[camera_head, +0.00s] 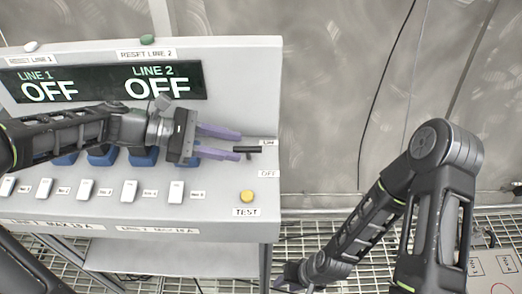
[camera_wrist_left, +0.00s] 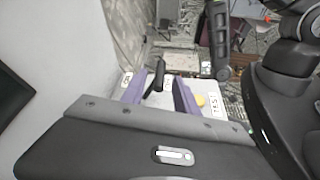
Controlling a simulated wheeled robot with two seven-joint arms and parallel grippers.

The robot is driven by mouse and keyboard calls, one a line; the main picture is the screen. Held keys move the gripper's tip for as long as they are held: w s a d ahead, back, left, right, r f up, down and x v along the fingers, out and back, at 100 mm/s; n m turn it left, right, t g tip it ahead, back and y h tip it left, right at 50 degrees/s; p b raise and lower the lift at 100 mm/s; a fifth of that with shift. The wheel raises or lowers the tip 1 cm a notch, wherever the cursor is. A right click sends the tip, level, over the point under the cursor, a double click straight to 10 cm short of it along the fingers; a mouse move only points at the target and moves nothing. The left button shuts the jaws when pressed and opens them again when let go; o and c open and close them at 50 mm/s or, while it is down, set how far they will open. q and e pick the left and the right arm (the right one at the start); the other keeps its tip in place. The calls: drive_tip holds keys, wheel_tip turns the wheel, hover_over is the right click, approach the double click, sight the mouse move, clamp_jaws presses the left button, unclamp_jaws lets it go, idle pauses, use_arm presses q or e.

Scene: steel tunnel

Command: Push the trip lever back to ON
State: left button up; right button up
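The trip lever (camera_head: 250,149) is a short black handle at the right end of the sloped panel. In the head view it shows close below the ON label (camera_head: 268,142) and above the OFF label (camera_head: 268,174). My left gripper (camera_head: 240,145) is open, its two purple fingers pointing right, with the handle's near end at the fingertips. In the left wrist view the lever (camera_wrist_left: 155,78) shows between the spread fingers; contact cannot be told. The display (camera_head: 105,84) reads OFF for LINE 1 and LINE 2. My right gripper (camera_head: 288,275) is low, small and dark.
A yellow TEST button (camera_head: 247,196) sits below the lever. White switches (camera_head: 130,191) line the panel's front, with blue parts (camera_head: 145,157) behind them, partly under my left arm. A green button (camera_head: 148,40) is on top. Grated floor lies right of the panel.

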sight(250, 150)
use_arm(q)
drive_tip(key=shift+x, duration=3.9)
drive_tip(key=shift+c, duration=0.3)
clamp_jaws()
